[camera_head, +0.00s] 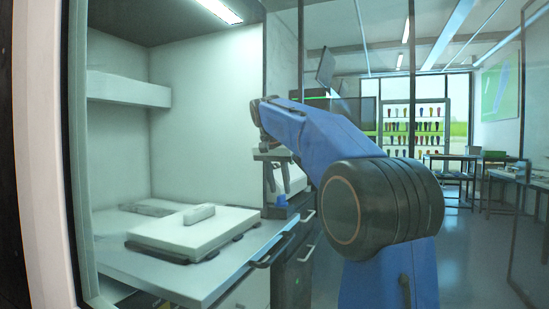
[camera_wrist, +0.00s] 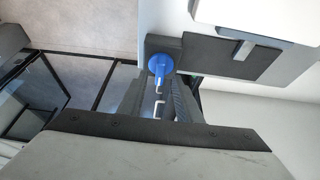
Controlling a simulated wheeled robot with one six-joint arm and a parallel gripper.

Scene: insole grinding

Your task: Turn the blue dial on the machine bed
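The blue dial (camera_wrist: 160,64) sits at the edge of a dark plate (camera_wrist: 238,58) in the wrist view. In the head view a small blue part that looks like the dial (camera_head: 281,201) shows at the right edge of the machine bed (camera_head: 120,240). My gripper (camera_head: 279,187) points down just above it. In the wrist view my gripper's dark fingers (camera_wrist: 158,88) stand apart on either side of the dial's line, with the dial between or just beyond their tips. I cannot tell whether they touch it.
A white slab (camera_head: 165,233) in a dark holder lies on the bed with a small grey block (camera_head: 200,214) on it. A flat grey piece (camera_head: 150,208) lies behind. Drawers with handles (camera_head: 306,252) stand below on the right. Tables and a tool rack (camera_head: 413,125) are far back.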

